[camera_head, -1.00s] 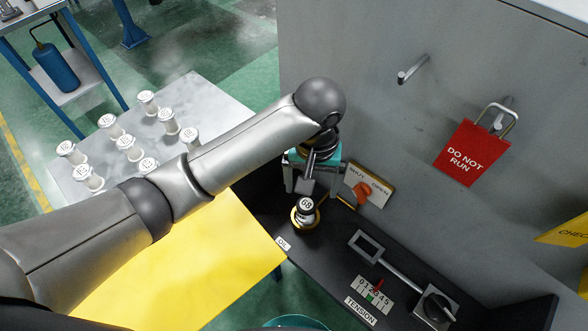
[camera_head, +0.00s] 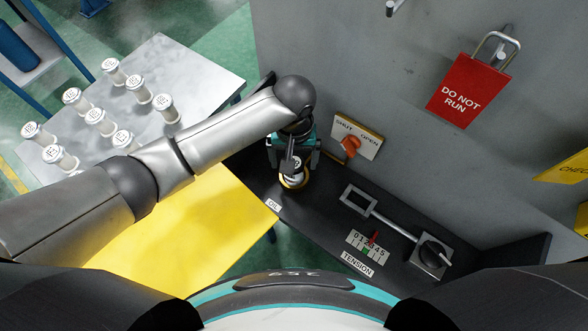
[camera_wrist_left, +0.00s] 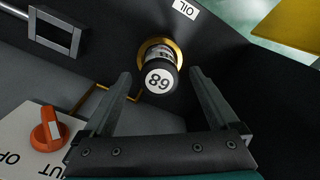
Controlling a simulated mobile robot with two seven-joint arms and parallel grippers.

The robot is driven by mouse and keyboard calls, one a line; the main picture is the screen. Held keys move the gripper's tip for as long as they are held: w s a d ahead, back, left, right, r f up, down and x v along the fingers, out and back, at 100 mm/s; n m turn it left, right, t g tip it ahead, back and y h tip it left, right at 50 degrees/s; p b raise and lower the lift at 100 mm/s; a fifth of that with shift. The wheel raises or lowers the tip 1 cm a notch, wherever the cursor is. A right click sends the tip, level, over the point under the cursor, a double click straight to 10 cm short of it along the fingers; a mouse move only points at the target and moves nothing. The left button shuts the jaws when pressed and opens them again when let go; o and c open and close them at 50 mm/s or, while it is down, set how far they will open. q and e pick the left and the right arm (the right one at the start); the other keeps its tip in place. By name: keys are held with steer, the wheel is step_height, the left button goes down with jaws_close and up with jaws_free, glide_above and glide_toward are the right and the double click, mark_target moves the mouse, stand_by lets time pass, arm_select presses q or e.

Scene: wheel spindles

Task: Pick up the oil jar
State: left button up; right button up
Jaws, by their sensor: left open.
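The oil jar (camera_head: 294,168) is a small jar with a white top marked 68. It stands upright in a gold ring on the black ledge, by the OIL label (camera_head: 273,205). My left gripper (camera_head: 292,160) is just above and behind it, partly covering it in the head view. In the left wrist view the jar (camera_wrist_left: 160,78) shows beyond and between the two open fingers (camera_wrist_left: 163,95). The fingers do not appear to touch it. My right gripper is not in view.
An orange SHUT/OPEN knob (camera_head: 349,147) is on the grey cabinet right of my left gripper. A TENSION lever (camera_head: 400,228) lies further right. A yellow panel (camera_head: 180,235) is left of the ledge.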

mark_target(297, 178)
arm_select(q)
step_height(297, 178, down, 4)
steer(key=shift+s+r+b, duration=0.1)
steer(key=shift+b, duration=0.3)
jaws_close()
stand_by(0.5)
steer(key=shift+r, duration=0.1)
